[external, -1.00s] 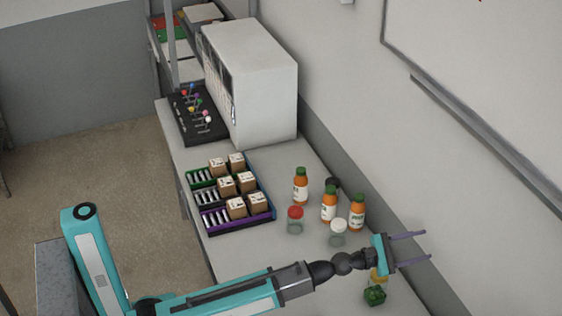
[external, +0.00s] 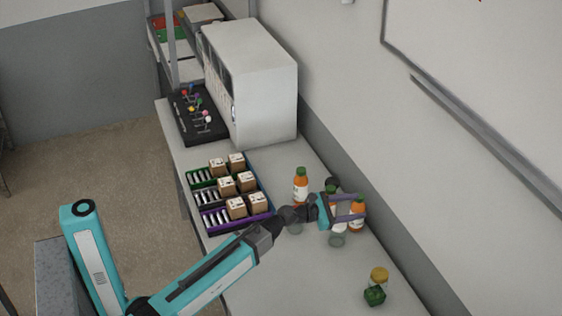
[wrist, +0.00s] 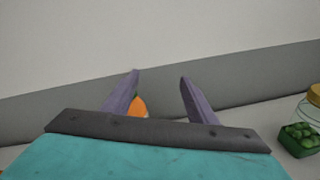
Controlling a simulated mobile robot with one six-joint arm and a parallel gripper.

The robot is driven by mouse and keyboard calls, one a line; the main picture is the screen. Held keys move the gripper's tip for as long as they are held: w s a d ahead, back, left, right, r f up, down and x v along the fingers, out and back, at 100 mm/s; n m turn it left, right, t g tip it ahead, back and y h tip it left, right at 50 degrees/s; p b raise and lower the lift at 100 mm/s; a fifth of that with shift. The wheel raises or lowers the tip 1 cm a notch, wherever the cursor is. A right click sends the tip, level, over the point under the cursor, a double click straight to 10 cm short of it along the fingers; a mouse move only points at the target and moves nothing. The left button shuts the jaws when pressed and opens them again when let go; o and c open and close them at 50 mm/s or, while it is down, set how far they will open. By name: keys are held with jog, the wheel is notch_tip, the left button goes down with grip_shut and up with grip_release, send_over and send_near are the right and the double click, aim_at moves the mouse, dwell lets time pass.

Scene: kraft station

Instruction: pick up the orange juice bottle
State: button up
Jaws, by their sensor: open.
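Three orange juice bottles with green caps and white labels stand on the counter. One bottle (external: 300,188) is clear of my arm at the left. The middle bottle (external: 331,190) is mostly hidden by my gripper. The right bottle (external: 357,225) shows by the fingertips. My gripper (external: 365,207) is open, its two purple fingers pointing right over the middle and right bottles. In the wrist view my gripper (wrist: 160,78) is open, and an orange patch of a bottle (wrist: 139,106) shows beside the left finger, its lower part hidden.
Glass jars (external: 337,240) stand just in front of the bottles, partly covered by my arm. A yellow-lidded jar (external: 379,275) and a green container (external: 375,296) stand at the front right. Trays with small boxes (external: 237,208) lie left. The wall is close behind the bottles.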

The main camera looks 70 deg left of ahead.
aim_at(304, 171)
jog(key=s+a+f+n+y, duration=0.1)
jog(key=s+a+n, duration=0.1)
jog(key=s+a, duration=0.3)
jog(key=s+a+f+n+y, duration=0.1)
jog(key=s+a, duration=0.5)
jog(key=a, duration=0.7)
jog(key=s+a+f+n+t+y+b, duration=0.1)
jog(key=s+a+f+n, duration=0.1)
jog(key=s+a, duration=0.4)
jog(key=a+n, duration=0.1)
jog(key=a, duration=0.2)
jog(key=shift+s+y, duration=0.2)
jog(key=shift+y, duration=0.2)
jog(key=shift+w+a, duration=0.1)
jog(key=shift+a, duration=0.05)
jog(key=shift+w+a+p, duration=0.2)
jog(key=shift+w+p, duration=0.05)
jog(key=shift+w, duration=1.15)
jog(key=shift+w+a+p, duration=0.15)
jog(key=shift+w+p, duration=0.05)
jog(key=shift+w, duration=1.2)
jog(key=shift+w+a+p, duration=0.2)
jog(key=shift+w+p, duration=0.05)
jog(key=shift+w, duration=1.15)
jog(key=shift+w, duration=0.1)
